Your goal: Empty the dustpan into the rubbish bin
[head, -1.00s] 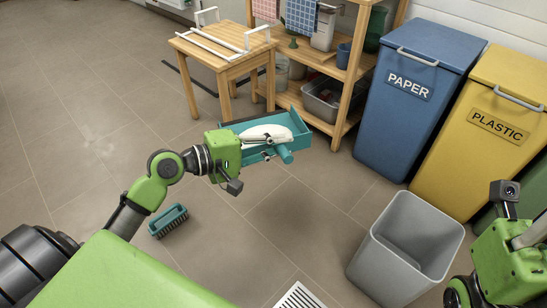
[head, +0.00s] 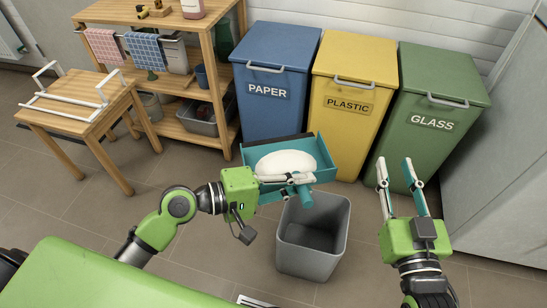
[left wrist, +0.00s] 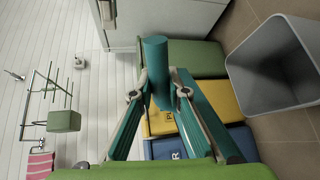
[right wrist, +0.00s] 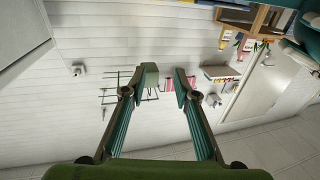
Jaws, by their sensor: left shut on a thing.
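The teal dustpan (head: 322,160) is held up in the head view, roughly level, with a white rounded heap (head: 286,164) in it. My left gripper (head: 285,183) is shut on the dustpan's handle; the handle (left wrist: 157,70) shows between its fingers in the left wrist view. The grey rubbish bin (head: 308,260) stands open on the floor, and its visible inside looks empty. The dustpan and handle overlap the bin's far left rim in the picture; its height above the bin is unclear. The bin also shows in the left wrist view (left wrist: 262,75). My right gripper (head: 396,172) is open and empty, right of the bin.
Blue paper (head: 270,105), yellow plastic (head: 345,120) and green glass (head: 428,130) bins, all lidded, stand behind. A wooden shelf (head: 160,27) and small table (head: 75,115) are at left. A pale cabinet (head: 495,170) is at right. Floor around the grey bin is clear.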

